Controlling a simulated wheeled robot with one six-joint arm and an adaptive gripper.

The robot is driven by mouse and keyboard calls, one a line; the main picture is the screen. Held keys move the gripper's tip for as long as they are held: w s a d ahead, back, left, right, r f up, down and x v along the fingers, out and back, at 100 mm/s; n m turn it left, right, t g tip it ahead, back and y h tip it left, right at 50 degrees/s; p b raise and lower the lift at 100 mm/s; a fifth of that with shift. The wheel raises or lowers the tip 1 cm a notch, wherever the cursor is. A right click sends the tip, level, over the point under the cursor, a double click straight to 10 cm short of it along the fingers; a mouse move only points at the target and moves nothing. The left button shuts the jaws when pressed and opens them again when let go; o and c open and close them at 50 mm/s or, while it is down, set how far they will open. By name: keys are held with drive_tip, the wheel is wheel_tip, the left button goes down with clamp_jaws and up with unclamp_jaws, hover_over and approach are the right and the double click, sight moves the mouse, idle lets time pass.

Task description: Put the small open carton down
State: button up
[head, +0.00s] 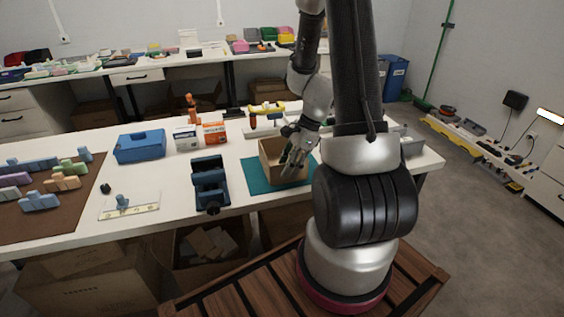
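The small open carton (270,160) is a brown cardboard box with its top open. It shows in the head view over the teal mat (256,184) on the white table. My gripper (293,160) is at the carton's right side, with its fingers reaching down over the near right wall. The fingers are small and partly overlap the carton, so I cannot tell whether they are closed on the wall. I also cannot tell whether the carton's bottom touches the mat. My arm hides part of the mat's right side.
A dark blue vise-like tool (209,183) stands left of the mat. A blue case (140,146), a white box (186,138) and an orange-and-white box (215,133) stand farther back left. A yellow-handled tool (266,109) lies behind the carton. A brown mat (72,208) holds several coloured blocks.

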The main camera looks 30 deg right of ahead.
drive_tip(key=shift+f, duration=0.15)
clamp_jaws()
idle(0.4)
